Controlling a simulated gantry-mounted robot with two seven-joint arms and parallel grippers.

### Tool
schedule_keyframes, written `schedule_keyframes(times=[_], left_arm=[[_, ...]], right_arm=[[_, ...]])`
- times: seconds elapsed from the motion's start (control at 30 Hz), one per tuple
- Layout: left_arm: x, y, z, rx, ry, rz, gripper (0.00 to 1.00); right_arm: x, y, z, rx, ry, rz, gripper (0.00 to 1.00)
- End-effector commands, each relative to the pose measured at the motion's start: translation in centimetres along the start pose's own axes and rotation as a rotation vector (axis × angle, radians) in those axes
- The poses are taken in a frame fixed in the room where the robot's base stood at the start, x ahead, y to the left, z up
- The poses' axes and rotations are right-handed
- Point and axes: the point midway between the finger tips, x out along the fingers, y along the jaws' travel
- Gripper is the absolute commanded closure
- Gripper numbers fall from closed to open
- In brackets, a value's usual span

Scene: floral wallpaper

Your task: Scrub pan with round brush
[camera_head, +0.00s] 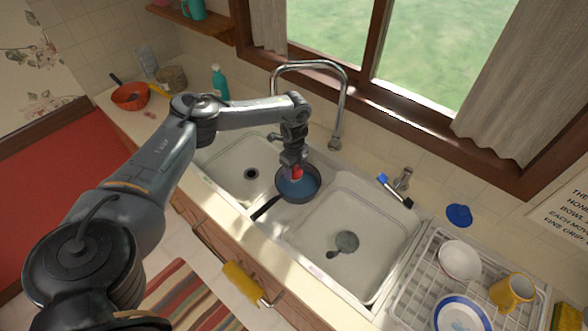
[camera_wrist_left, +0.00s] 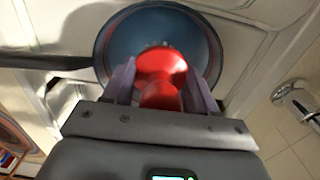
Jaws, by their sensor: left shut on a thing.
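A pan (camera_head: 306,192) with a blue inside and a dark handle sits over the divider between the two sink basins, its handle pointing to the lower left. My left gripper (camera_head: 293,169) is over the pan and shut on a red round brush (camera_head: 297,173). In the left wrist view, the gripper (camera_wrist_left: 162,88) has its fingers on both sides of the red brush (camera_wrist_left: 162,66), with the pan (camera_wrist_left: 118,50) behind it. The brush's lower end is hidden, so I cannot tell whether it touches the pan. My right gripper is not in view.
The right basin (camera_head: 372,206) holds a dark round drain piece. A tall faucet (camera_head: 341,110) arches behind the pan. A dish rack (camera_head: 420,262) with bowls and a yellow mug (camera_head: 511,291) stands at the right. A blue-and-black brush (camera_head: 396,191) lies behind the right basin.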

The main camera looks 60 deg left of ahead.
Motion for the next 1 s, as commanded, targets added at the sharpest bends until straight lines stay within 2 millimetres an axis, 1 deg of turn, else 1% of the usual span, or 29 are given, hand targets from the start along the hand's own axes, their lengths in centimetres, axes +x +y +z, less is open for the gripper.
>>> schedule_keyframes(times=[0.03,0.33,0.83,1.0], left_arm=[[-0.9,0.0,0.0,0.0,0.0,0.0,0.72],[-3.3,0.0,-0.1,0.001,0.001,0.0,0.72],[-3.4,0.0,0.0,-0.009,0.001,-0.001,0.72],[-3.4,-0.1,0.0,-0.102,0.001,-0.001,0.72]], right_arm=[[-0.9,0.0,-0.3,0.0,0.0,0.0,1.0],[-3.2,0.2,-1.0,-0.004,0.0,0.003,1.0],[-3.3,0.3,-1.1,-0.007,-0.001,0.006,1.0],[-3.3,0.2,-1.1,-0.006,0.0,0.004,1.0]])
